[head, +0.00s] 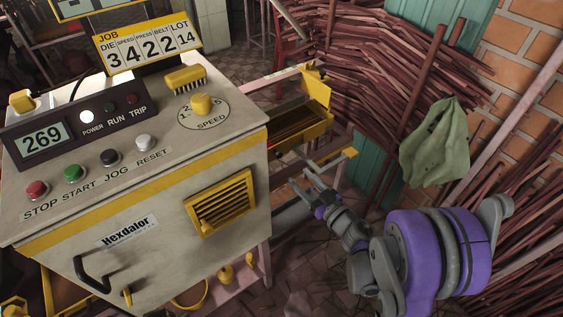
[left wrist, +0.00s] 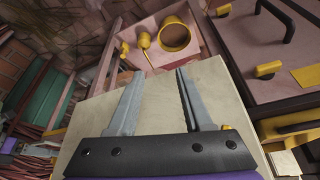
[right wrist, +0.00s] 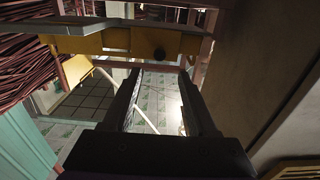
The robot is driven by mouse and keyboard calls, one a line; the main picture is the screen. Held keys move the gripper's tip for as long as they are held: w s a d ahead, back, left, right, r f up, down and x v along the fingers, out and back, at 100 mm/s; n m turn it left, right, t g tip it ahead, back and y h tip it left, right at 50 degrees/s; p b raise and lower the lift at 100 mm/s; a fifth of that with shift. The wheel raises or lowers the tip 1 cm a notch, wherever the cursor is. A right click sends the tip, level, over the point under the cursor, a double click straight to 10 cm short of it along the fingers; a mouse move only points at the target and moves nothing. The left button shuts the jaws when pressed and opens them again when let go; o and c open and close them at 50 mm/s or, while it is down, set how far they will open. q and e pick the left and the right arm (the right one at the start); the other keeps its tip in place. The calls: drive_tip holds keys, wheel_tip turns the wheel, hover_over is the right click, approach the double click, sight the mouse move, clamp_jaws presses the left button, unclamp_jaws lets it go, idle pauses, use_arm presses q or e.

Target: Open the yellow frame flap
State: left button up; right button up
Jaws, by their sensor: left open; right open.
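A yellow frame (head: 303,127) sits on the right side of the grey Hexdalor machine in the head view. I cannot tell which part of it is the flap. A yellow bar with a dark round spot (right wrist: 115,41), probably part of this frame, crosses the top of the right wrist view beyond my fingertips. My right gripper (head: 303,181) is open and empty, in front of and below the yellow frame, apart from it. It also shows in the right wrist view (right wrist: 160,72). My left gripper (left wrist: 155,76) is open and empty in the left wrist view, and out of the head view.
The machine's panel (head: 130,140) fills the left of the head view, with a yellow vent (head: 221,203) on its front. A thin bar with a yellow end (head: 350,152) lies beyond my right gripper. Incense stick piles (head: 370,55) and a green cloth (head: 435,145) stand right.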

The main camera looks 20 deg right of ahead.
sight(280, 156)
drive_tip(key=x, duration=1)
drive_tip(key=shift+w, duration=0.1)
clamp_jaws()
